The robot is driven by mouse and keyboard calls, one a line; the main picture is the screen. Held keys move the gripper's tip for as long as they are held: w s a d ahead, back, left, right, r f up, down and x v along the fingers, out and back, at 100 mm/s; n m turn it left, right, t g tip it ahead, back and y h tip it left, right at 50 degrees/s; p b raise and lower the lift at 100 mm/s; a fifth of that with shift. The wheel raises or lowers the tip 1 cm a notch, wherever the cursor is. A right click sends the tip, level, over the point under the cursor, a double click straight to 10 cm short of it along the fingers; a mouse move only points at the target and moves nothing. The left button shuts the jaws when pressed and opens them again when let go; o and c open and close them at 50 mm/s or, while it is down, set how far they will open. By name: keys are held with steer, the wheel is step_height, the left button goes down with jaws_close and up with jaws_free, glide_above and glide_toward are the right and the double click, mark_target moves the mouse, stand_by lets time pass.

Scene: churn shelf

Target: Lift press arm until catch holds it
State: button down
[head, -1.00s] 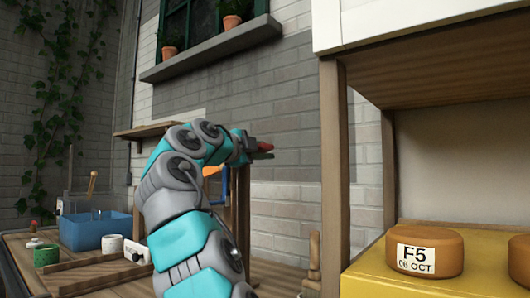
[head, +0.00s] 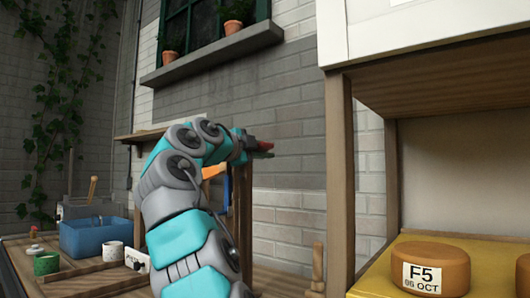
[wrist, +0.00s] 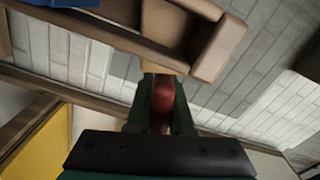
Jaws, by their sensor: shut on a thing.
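My gripper (head: 256,145) is raised in front of the brick wall, above the bench in the head view. In the wrist view its dark green jaws (wrist: 163,85) are shut on a red grip (wrist: 165,98), which looks like the press arm's handle. A wooden beam (wrist: 172,30) lies just beyond the jaws in the wrist view. A wooden upright (head: 245,205) and a blue part (head: 228,190) stand behind my arm. My arm hides much of the press, and I cannot make out the catch.
A wooden shelf (head: 340,180) at right holds a round labelled F5 (head: 436,270) on a yellow surface (head: 400,250). A windowsill with plant pots is above.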

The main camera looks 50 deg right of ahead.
steer(key=c, duration=0.8)
jaws_free()
steer(key=shift+a, duration=0.15)
steer(key=a+b, duration=0.1)
steer(key=a, duration=0.6)
steer(key=shift+s+a+b, duration=0.3)
steer(key=shift+a+b, duration=0.05)
steer(key=shift+a, duration=0.1)
steer(key=a, duration=0.8)
steer(key=shift+s+a, duration=0.35)
stand_by(0.4)
